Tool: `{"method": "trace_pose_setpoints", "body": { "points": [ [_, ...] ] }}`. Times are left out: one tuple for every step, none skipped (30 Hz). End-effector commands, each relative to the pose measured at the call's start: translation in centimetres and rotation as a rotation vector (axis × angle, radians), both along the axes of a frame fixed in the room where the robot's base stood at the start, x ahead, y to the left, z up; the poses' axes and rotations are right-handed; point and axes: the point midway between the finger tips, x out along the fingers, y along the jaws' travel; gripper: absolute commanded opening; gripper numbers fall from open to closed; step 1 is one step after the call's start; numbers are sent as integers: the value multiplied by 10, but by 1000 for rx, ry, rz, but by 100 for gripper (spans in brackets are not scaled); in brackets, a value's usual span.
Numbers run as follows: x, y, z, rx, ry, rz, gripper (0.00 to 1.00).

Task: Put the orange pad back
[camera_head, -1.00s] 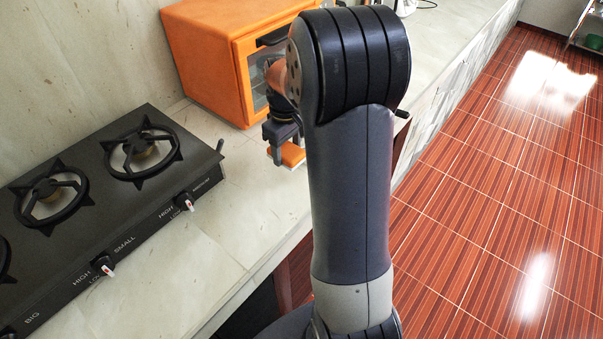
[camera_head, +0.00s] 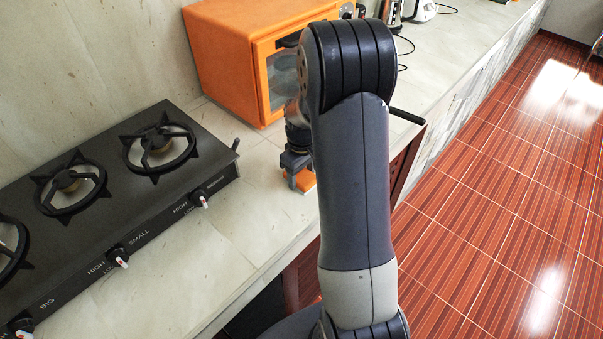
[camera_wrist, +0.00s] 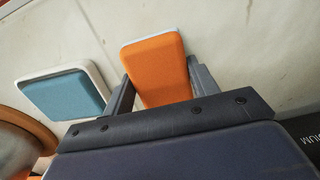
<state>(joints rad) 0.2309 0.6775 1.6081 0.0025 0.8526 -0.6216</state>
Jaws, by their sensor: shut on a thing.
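The orange pad (camera_wrist: 158,70) is between the two fingers of my gripper (camera_wrist: 159,73) in the wrist view, and the fingers are shut on its sides. A pale edge shows along the pad's far end. In the head view, my gripper (camera_head: 297,170) points down at the counter and the orange pad (camera_head: 306,181) shows partly beside it. My arm hides the rest. I cannot tell whether the pad touches the counter. A teal pad (camera_wrist: 65,95) on a white base lies to the left in the wrist view, apart from my gripper.
An orange oven (camera_head: 222,65) stands behind my gripper against the wall. A black gas stove (camera_head: 120,200) is at the left. Small appliances (camera_head: 405,10) stand at the far end of the stone counter (camera_head: 215,245). The counter's front edge is close by, above the red floor.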

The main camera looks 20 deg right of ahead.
Motion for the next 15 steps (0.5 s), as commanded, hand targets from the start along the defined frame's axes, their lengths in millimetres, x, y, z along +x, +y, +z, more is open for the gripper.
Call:
{"method": "trace_pose_setpoints", "body": {
  "points": [
    [0,0,-2,0,0,0,57],
    [0,0,-1,0,0,0,59],
    [0,0,-1,0,0,0,62],
    [0,0,-1,0,0,0,65],
    [0,0,-1,0,0,0,67],
    [0,0,-1,0,0,0,70],
    [0,0,-1,0,0,0,73],
    [0,0,-1,0,0,0,75],
    [0,0,-1,0,0,0,78],
    [0,0,-1,0,0,0,78],
    [0,0,-1,0,0,0,78],
    [0,0,-1,0,0,0,78],
    [0,0,-1,0,0,0,78],
    [0,0,-1,0,0,0,78],
    [0,0,-1,0,0,0,78]
  ]
}}
